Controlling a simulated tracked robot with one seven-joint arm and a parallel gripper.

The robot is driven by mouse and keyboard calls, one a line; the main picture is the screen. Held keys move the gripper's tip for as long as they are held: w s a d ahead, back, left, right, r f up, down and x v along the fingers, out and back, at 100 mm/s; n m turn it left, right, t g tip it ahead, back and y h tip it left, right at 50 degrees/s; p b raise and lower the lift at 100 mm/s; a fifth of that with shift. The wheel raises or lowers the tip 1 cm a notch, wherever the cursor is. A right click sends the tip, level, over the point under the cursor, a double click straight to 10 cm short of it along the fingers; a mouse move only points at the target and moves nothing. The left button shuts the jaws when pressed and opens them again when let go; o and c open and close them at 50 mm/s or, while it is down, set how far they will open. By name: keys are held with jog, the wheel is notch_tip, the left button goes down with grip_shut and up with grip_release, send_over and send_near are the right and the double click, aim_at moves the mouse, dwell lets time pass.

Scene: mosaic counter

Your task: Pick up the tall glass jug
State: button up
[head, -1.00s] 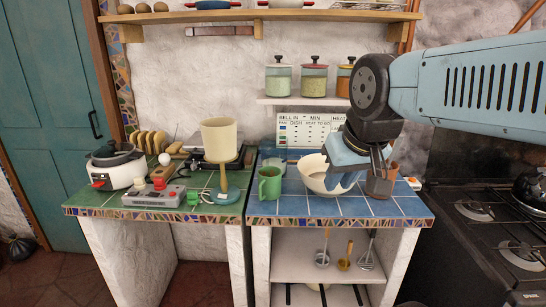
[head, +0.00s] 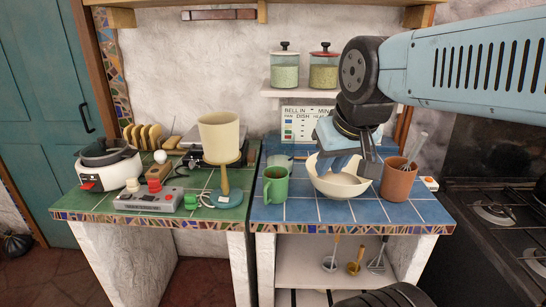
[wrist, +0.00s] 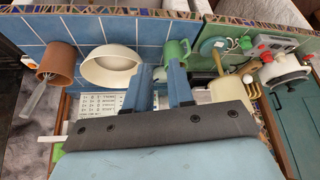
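I cannot clearly make out a tall glass jug in either view. A faint clear shape (head: 281,162) shows behind the green mug (head: 275,185) in the head view, too small to identify. My gripper (head: 354,165) hangs over the blue-tiled counter, above the back of the cream bowl (head: 340,186). In the wrist view my gripper (wrist: 162,68) has two blue fingers apart with nothing between them. The wrist view also shows the bowl (wrist: 110,70) to the left of the fingers and the green mug (wrist: 174,52) by the right finger.
A terracotta pot (head: 397,181) with utensils stands right of the bowl. On the green counter are a cream cup-shaped vessel on a stand (head: 219,140), a grey device (head: 150,200) and a white cooker (head: 110,168). Lidded jars (head: 285,68) sit on a shelf. A stove is at right.

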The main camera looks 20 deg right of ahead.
jog(key=w+a+m+g+y, duration=0.1)
jog(key=w+a+m+y, duration=0.1)
jog(key=w+m, duration=0.45)
jog(key=m+t+y, duration=0.2)
jog(key=m+y, duration=0.2)
jog(key=m, duration=1.6)
send_near(273, 158)
jog(key=x, duration=0.5)
jog(key=shift+w+d+f, duration=0.1)
jog(key=shift+w+d, duration=0.2)
jog(key=shift+w, duration=0.05)
jog(key=shift+x, duration=2.6)
jog(key=shift+s+a, duration=0.15)
jog(key=shift+c, duration=0.3)
grip_shut()
